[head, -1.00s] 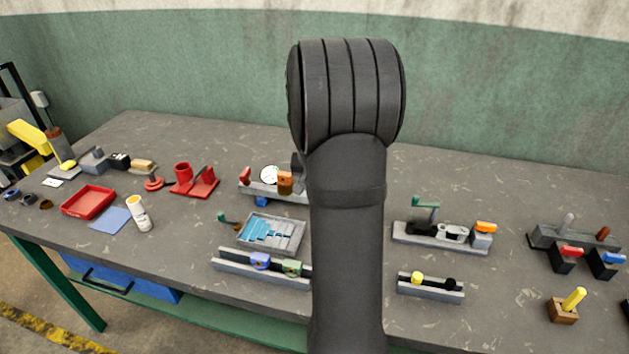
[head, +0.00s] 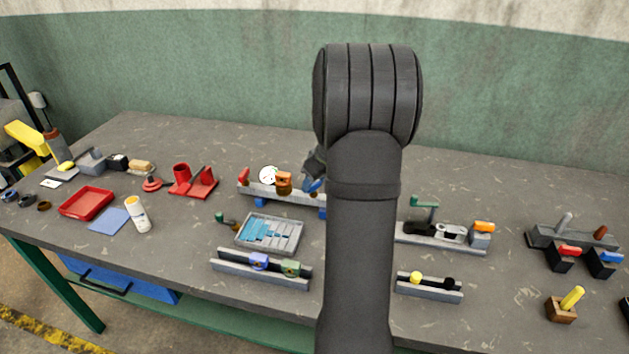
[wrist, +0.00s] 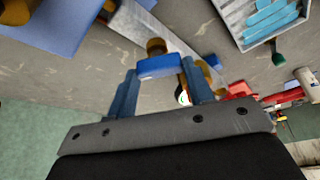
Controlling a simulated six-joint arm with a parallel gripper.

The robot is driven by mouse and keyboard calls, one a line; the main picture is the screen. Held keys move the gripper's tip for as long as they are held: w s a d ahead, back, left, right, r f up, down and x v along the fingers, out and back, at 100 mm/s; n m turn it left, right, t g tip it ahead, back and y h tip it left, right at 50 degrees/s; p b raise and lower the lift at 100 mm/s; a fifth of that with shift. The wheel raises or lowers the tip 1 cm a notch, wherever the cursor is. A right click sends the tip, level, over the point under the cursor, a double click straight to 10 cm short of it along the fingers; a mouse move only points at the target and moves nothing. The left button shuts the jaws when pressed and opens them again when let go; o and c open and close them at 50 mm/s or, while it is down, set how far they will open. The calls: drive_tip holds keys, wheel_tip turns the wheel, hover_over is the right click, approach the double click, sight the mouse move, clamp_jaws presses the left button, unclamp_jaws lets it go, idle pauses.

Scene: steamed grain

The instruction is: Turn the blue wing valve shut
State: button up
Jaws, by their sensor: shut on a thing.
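The blue wing valve (wrist: 158,66) shows in the wrist view as a bright blue block above a round brass-coloured part. My gripper (wrist: 160,82) has its two blue-grey fingers on either side of that block, shut on it. In the head view my gripper (head: 314,174) is at the right end of the grey rail fixture (head: 262,192), beside my forearm. My arm hides part of that end, so the wing's exact angle cannot be told there.
On the same rail stand a white dial (head: 268,175), an orange valve (head: 284,182) and a red handle (head: 244,175). A grey tray with blue strips (head: 298,235) and a rail with blue and green knobs (head: 225,268) lie in front. Another fixture (head: 440,243) stands to the right.

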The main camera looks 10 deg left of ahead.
drive_tip(key=shift+w+n+g, duration=0.15)
drive_tip(key=shift+n+g, duration=0.75)
drive_tip(key=shift+n, duration=1.4)
drive_tip(key=shift+c, duration=0.2)
drive_tip(key=o, duration=1)
drive_tip(key=w+v, duration=0.1)
drive_tip(key=v, duration=1.6)
drive_tip(key=shift+s+d, duration=0.5)
